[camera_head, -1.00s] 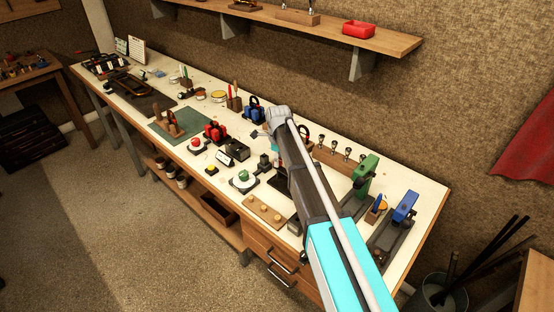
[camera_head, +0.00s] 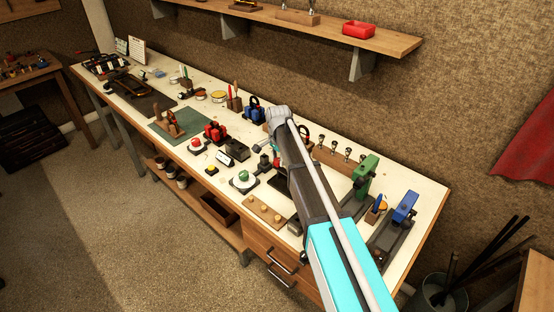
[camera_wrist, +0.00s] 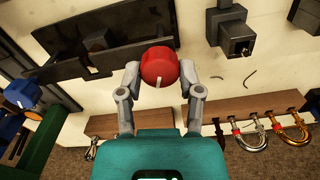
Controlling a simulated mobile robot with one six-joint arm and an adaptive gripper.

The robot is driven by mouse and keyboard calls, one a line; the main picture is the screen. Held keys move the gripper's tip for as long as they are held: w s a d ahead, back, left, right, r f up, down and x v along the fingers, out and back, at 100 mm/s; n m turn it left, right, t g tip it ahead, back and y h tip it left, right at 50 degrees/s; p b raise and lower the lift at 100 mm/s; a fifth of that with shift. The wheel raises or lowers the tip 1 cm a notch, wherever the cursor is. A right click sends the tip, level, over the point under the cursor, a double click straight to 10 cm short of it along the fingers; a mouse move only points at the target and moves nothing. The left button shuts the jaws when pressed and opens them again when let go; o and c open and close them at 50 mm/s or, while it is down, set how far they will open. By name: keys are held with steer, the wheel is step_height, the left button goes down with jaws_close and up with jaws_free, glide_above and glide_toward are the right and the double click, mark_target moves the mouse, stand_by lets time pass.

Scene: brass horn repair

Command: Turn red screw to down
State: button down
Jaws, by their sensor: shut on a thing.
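The red screw (camera_wrist: 158,66) is a round red knob with a short white mark. In the wrist view the mark sits on its lower edge, pointing toward the bottom of the picture. My gripper (camera_wrist: 158,74) has its two grey fingers on either side of the knob, shut on it. A dark flat plate (camera_wrist: 90,42) lies behind the knob in the wrist view.
The bench (camera_head: 325,262) is crowded. A green vise (camera_head: 366,172) and a blue vise (camera_head: 404,207) stand at the right. Brass fittings on a wooden strip (camera_wrist: 240,108) appear in the wrist view.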

steer(key=n, duration=0.5)
steer(key=shift+w+n, duration=0.25)
steer(key=shift+n, duration=0.15)
steer(key=n, duration=1)
steer(key=shift+a+n, duration=0.1)
steer(key=shift+n, duration=0.3)
steer(key=n, duration=0.9)
steer(key=shift+s+a+n, duration=0.1)
steer(key=shift+n, duration=0.3)
steer(key=n, duration=0.4)
steer(key=shift+n, duration=0.3)
steer(key=n, duration=0.4)
steer(key=shift+s+n, duration=0.1)
steer(key=shift+n, duration=0.2)
steer(key=n, duration=0.4)
steer(key=shift+n, duration=0.3)
